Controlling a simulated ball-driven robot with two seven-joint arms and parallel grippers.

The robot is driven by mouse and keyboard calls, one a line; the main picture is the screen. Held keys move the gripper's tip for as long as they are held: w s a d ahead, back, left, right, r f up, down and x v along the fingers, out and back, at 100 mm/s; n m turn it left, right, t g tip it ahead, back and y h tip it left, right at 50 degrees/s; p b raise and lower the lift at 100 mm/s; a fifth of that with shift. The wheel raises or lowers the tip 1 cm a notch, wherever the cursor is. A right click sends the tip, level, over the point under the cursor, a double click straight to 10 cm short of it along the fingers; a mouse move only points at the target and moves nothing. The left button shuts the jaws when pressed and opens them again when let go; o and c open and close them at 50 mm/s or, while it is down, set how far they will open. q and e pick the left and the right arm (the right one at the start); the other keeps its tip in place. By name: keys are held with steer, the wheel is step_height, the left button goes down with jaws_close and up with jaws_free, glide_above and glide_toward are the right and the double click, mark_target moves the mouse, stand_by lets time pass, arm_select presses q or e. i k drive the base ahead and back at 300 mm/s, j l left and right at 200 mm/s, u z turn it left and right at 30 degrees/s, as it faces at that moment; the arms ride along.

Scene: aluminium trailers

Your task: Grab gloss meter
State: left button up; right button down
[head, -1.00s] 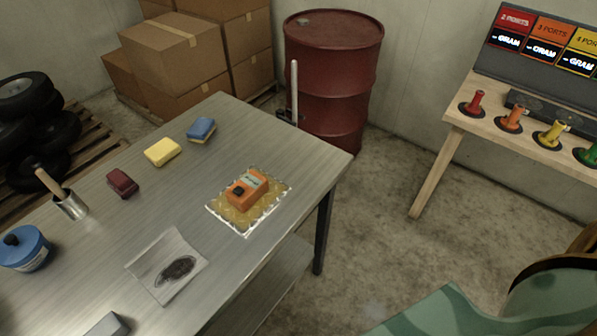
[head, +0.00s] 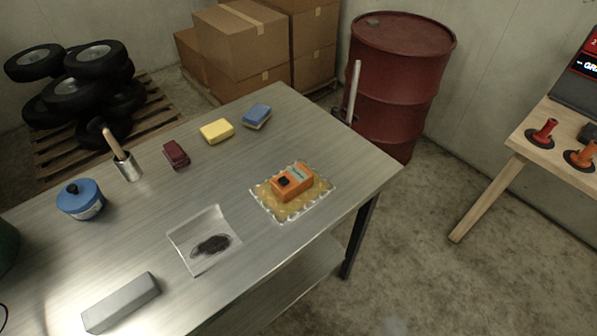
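The gloss meter appears to be the orange box-shaped device (head: 293,184) with a dark knob or button and a pale label on top. It lies on a yellowish padded mat with a pale scalloped edge (head: 287,214), near the right edge of the metal table (head: 330,225). Its top and front side show clearly. Neither of my grippers is in the head view.
On the table are a clear sheet with dark powder (head: 183,242), a grey bar (head: 121,303), a blue lidded pot (head: 79,199), a brush in a metal cup (head: 126,166), and maroon (head: 175,155), yellow (head: 216,131) and blue (head: 257,117) blocks. A red drum (head: 395,85) stands behind.

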mark_target(300, 178)
steer(key=l+u, duration=0.2)
steer(key=l, duration=1.05)
steer(key=k, duration=0.05)
